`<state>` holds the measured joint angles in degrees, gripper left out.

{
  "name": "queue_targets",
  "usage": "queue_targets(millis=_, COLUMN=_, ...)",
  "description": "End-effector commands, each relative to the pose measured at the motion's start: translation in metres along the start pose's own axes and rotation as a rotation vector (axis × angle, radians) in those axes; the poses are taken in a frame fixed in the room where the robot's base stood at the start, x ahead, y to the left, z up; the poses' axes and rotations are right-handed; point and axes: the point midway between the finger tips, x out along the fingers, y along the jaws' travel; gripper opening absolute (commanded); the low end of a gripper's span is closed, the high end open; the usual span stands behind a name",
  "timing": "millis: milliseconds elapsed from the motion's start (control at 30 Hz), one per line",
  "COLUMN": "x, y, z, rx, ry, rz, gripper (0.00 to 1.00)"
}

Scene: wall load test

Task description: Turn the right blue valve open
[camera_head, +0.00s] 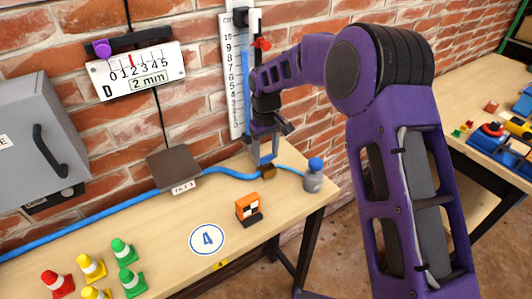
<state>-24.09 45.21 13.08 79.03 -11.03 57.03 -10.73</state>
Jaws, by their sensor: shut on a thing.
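A blue hose (105,214) runs along the table to a small brass-brown valve body (268,171) near the table's right end. My gripper (265,158) points down at this valve from above, with its fingertips right at the valve. It is shut on the valve's handle, which the fingers mostly hide. How far the handle is turned cannot be seen.
A brown tilt plate (173,168) lies over the hose. A grey cabinet (35,135), a dial plate (136,72) and an upright scale (233,85) are behind.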

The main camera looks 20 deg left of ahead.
Motion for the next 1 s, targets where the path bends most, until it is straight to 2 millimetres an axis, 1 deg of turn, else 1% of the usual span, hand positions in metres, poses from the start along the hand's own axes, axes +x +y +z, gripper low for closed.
queue_targets(millis=333, x=-0.001, y=0.000, z=-0.001, rx=-0.006, ry=0.002, rz=0.001, gripper=0.07)
queue_targets(millis=367, x=-0.001, y=0.000, z=-0.001, rx=-0.006, ry=0.002, rz=0.001, gripper=0.64)
queue_targets(millis=500, x=0.000, y=0.000, z=0.000, rx=-0.005, ry=0.001, rz=0.001, gripper=0.89)
queue_targets(millis=533, x=0.000, y=0.000, z=0.000, rx=-0.005, ry=0.001, rz=0.001, gripper=0.93)
queue_targets(millis=833, x=-0.002, y=0.000, z=0.000, rx=-0.004, ry=0.001, rz=0.001, gripper=0.93)
queue_targets(millis=933, x=-0.009, y=0.000, z=-0.001, rx=-0.004, ry=0.002, rz=0.001, gripper=0.93)
queue_targets(millis=1000, x=-0.020, y=0.000, z=-0.001, rx=-0.004, ry=0.004, rz=0.002, gripper=0.93)
